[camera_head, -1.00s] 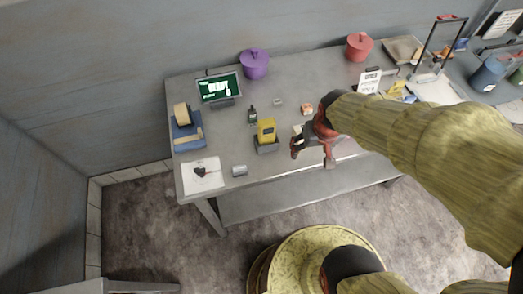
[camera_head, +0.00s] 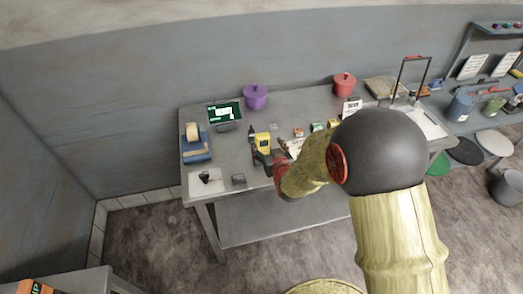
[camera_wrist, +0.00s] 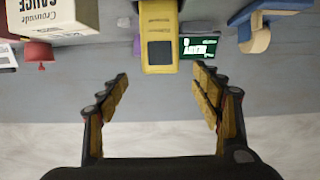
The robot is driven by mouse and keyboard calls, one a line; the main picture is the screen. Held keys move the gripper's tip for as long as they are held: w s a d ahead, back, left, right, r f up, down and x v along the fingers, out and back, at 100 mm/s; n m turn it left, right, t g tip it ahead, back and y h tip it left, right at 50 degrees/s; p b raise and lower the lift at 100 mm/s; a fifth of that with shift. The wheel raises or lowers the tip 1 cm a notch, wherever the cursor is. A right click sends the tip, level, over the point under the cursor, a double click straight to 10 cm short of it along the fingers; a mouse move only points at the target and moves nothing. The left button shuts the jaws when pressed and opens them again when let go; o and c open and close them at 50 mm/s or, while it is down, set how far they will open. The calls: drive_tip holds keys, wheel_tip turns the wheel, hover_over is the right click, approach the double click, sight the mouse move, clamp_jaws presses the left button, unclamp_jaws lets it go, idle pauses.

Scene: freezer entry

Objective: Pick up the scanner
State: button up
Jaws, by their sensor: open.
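A yellow handheld device with a dark screen, which looks like the scanner (camera_head: 263,141), stands on the metal table towards its left half. In the wrist view the scanner (camera_wrist: 158,40) appears large at top centre, with its lower end pointing between the fingertips. My gripper (camera_head: 272,158) is just in front of it in the head view and partly hides its base. In the wrist view my gripper (camera_wrist: 160,76) is open and empty, with one finger on each side of the scanner's line and a gap before it.
A white sheet (camera_head: 206,181) and small grey can (camera_head: 239,179) lie front left. Small boxes (camera_head: 316,127) are to the right.

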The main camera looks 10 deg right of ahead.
sight(264, 141)
drive_tip(key=x, duration=0.6)
drive_tip(key=shift+s+f, duration=0.1)
drive_tip(key=shift+f, duration=0.25)
drive_tip(key=shift+w+f, duration=0.15)
drive_tip(key=shift+w, duration=0.4)
clamp_jaws()
